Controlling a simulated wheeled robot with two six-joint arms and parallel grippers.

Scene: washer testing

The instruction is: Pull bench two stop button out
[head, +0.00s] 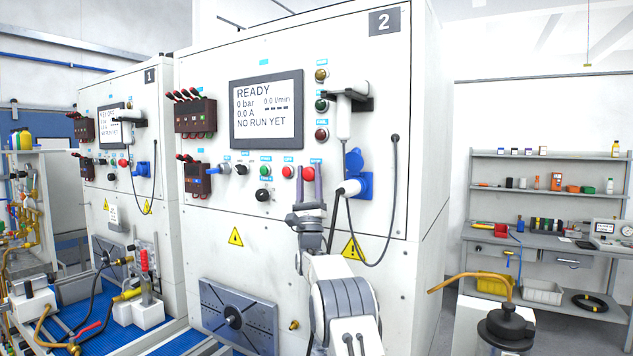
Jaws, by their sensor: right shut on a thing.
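Bench two is the white cabinet (300,45) with the number 2 plate. Its screen (266,108) shows READY and 0 bar. The red stop button (308,173) sits at the right end of a row of buttons below the screen. My right gripper (309,172) reaches up from below, with one finger on each side of this button, and is shut on it. How far the button stands out from the panel I cannot tell. My left gripper is not in view.
A smaller red button (287,171) and a green button (264,171) lie just left of the gripper. Bench one (150,85) stands at the left.

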